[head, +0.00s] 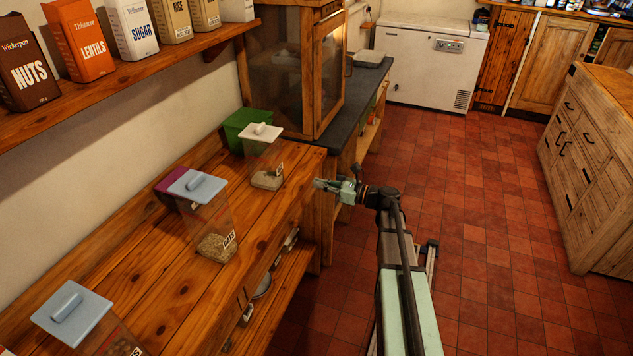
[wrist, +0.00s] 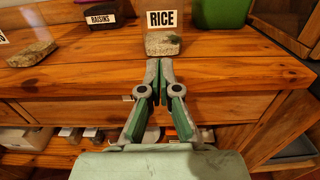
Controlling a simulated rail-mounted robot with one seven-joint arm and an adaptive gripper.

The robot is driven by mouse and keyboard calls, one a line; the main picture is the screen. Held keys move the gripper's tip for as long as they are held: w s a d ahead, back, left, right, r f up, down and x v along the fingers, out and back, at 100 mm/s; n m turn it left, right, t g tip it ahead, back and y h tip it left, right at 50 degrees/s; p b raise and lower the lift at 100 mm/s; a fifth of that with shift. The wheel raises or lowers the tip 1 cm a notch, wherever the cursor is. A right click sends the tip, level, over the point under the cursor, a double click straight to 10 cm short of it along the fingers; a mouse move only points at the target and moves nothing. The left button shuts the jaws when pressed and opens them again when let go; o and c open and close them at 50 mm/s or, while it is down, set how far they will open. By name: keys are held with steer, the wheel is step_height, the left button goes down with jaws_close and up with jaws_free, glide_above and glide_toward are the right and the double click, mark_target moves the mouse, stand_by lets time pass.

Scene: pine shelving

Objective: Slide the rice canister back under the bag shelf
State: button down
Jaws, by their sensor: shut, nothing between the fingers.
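The rice canister (head: 266,158) is clear with a white lid and pale grain low inside. It stands upright on the pine counter near its front right end. In the wrist view its RICE label (wrist: 161,20) faces me and its lid is out of frame. My gripper (head: 317,184) is at the counter's front edge, pointing toward the canister. In the wrist view my gripper (wrist: 159,64) has its fingertips together just in front of the canister's base; whether they touch it I cannot tell. The bag shelf (head: 120,88) runs along the wall above the counter.
An oats canister (head: 216,230) and another blue-lidded canister (head: 75,315) stand left along the counter. A green container (head: 243,125) is behind the rice canister, and a purple one (head: 170,184) is behind the oats. A glazed cabinet (head: 290,75) stands at the right end.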

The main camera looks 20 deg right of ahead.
mark_target(279, 174)
steer(key=p+x, duration=0.3)
steer(key=x, duration=0.7)
steer(key=shift+w+a+r+p, duration=0.15)
steer(key=shift+w+p, duration=0.1)
steer(key=shift+p, duration=0.1)
steer(key=shift+w+a, duration=0.4)
steer(key=shift+a, duration=0.2)
